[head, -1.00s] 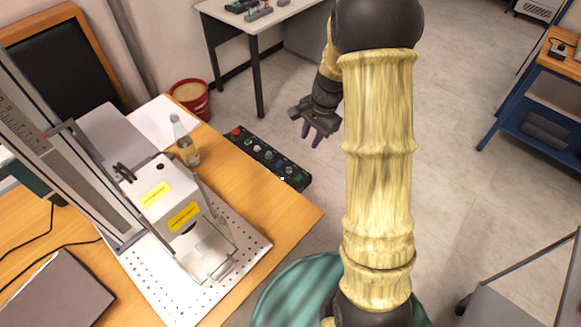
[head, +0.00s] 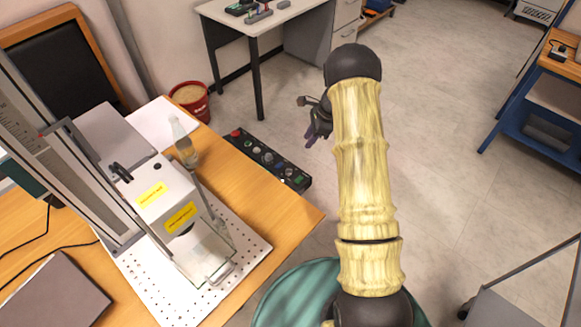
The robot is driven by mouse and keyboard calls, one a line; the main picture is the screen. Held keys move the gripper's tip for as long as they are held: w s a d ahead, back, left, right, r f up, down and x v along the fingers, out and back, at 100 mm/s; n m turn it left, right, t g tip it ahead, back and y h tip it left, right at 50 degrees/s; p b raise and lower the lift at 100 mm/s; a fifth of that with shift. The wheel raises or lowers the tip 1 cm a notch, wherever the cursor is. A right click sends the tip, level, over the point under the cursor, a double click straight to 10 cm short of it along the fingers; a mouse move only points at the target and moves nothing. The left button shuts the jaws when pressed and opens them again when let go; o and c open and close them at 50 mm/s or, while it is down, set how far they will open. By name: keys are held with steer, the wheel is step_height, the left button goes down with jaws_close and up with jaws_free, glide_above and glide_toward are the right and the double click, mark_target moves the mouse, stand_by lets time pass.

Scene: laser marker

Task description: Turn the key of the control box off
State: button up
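The control box (head: 291,177) is a long black panel at the right edge of the wooden desk. It carries a red button (head: 236,133) at its far end and several other knobs and buttons along its top. Which of them is the key is too small to tell. My gripper (head: 308,140) is to the right of the box, apart from it, beyond the desk edge. Its purple fingertips point down and to the left. The fingers overlap from this side, so their opening cannot be made out.
The laser marker (head: 165,200) with its tall column stands on a white perforated plate (head: 257,245) left of the box. A clear bottle (head: 184,150) is beside it. A red bucket (head: 190,100) stands behind the desk.

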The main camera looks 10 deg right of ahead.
mark_target(289, 171)
steer(key=p+x, duration=0.2)
steer(key=x, duration=1.5)
steer(key=shift+c, duration=0.5)
steer(key=shift+d, duration=0.1)
jaws_close()
